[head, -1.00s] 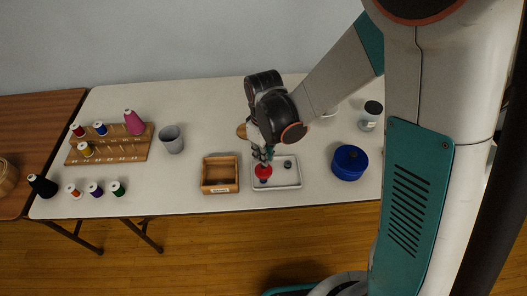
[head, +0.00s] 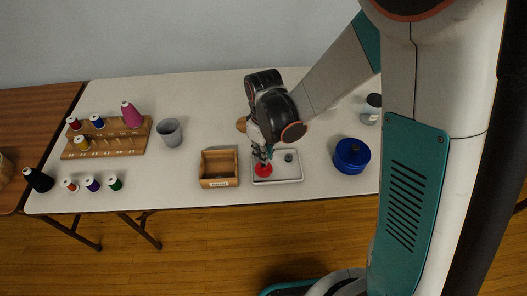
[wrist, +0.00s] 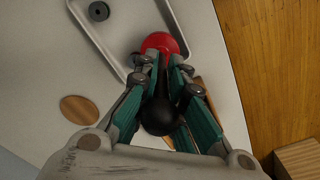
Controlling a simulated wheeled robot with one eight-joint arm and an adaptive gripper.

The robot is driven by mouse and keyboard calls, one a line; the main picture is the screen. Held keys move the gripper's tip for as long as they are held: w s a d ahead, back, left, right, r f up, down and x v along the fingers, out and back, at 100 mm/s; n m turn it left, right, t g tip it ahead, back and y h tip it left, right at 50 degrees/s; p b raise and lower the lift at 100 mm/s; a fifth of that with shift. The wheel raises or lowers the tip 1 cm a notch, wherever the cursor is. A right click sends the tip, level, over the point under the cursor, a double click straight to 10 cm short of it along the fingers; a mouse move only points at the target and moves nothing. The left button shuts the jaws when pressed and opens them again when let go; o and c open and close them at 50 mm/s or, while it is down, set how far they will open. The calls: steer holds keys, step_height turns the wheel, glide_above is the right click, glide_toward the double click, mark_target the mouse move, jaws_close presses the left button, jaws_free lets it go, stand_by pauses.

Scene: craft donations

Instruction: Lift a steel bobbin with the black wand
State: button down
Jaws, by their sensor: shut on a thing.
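My gripper (head: 264,155) points down over the left part of a shallow white tray (head: 290,180). It is shut on the black wand (wrist: 158,117), whose dark round knob shows between the fingers in the wrist view. A red round piece (head: 264,170) is at the wand's far end; I cannot tell whether it is part of the wand or touches the tray. A dark grey steel bobbin (head: 289,158) stands in the tray, right of the gripper, and shows in the wrist view (wrist: 98,11) apart from the wand. What lies under the red piece is hidden.
A grey cup (head: 169,132), a thread rack (head: 105,146) and loose spools (head: 92,184) are further left. Table between cup and box is clear.

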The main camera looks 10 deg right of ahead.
steer(key=shift+r+p, duration=2.35)
steer(key=shift+r, duration=1.2)
